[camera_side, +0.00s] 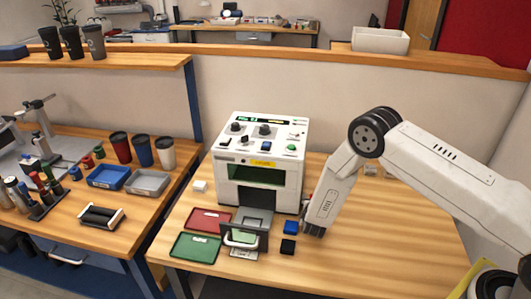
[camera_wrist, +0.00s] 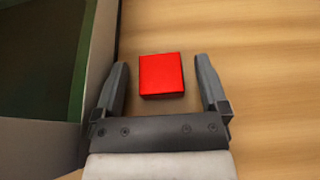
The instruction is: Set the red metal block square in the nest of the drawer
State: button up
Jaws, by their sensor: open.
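The red metal block (camera_wrist: 161,76) lies on the wooden table in the wrist view, its sides nearly in line with my fingers. My gripper (camera_wrist: 162,64) is open, with one finger on each side of the block and a visible gap at both sides. In the side view my gripper (camera_side: 314,231) points down just right of the marker machine; the red block is mostly or wholly hidden there. The drawer (camera_side: 256,216) stands out from the machine's front, with a handle on its front panel. Its nest is too small to make out.
The white laser marker (camera_side: 258,165) stands close left of my gripper; its wall fills the wrist view's left side. A blue block (camera_side: 290,227) and a black block (camera_side: 288,246) lie near the drawer. Red (camera_side: 209,220) and green (camera_side: 195,247) trays lie left.

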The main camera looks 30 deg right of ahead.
jog(key=shift+s+f, duration=0.1)
jog(key=shift+f, duration=0.25)
jog(key=shift+r, duration=0.35)
jog(key=v, duration=1.2)
jog(key=shift+r, duration=0.25)
jog(key=shift+d+r, duration=0.1)
